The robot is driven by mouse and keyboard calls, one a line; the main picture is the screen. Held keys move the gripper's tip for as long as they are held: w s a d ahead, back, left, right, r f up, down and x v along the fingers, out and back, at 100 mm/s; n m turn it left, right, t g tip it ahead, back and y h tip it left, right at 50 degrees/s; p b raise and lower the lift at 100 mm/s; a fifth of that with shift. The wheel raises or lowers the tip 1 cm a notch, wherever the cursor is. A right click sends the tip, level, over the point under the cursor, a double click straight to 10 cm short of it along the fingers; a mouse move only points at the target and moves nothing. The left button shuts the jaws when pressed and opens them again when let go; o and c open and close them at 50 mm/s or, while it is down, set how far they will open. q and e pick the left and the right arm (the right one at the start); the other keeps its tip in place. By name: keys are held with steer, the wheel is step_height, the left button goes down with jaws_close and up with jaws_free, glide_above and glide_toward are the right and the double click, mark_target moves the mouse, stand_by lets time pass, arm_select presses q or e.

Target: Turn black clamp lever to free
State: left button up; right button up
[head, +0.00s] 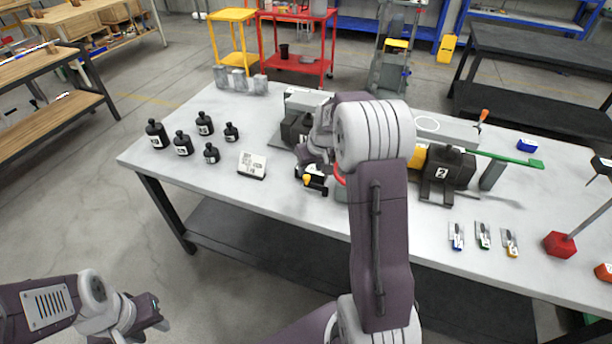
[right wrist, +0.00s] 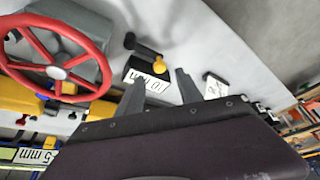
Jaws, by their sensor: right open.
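In the right wrist view, a small black lever with a round end (right wrist: 131,41) stands beside a yellow knob (right wrist: 147,54), above a black block with a white "10 mm" label (right wrist: 146,84). I take it for the clamp lever, though its setting is unclear. My right gripper (right wrist: 160,92) is open and empty, its fingertips near the label and apart from the lever. In the head view, the yellow knob (head: 307,181) shows at the front of the jack, and my right arm hides much around it. My left gripper (head: 152,312) hangs low at the left, away from the table.
A red handwheel (right wrist: 60,62) is left of the lever in the right wrist view. On the table (head: 225,182), a white sign (head: 252,165) and several black bottle-shaped weights (head: 182,144) stand left. A second black jack marked 2 (head: 447,170) stands right.

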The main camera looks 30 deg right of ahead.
mark_target(307, 177)
steer(key=x, duration=0.6)
jaws_close()
stand_by(1.2)
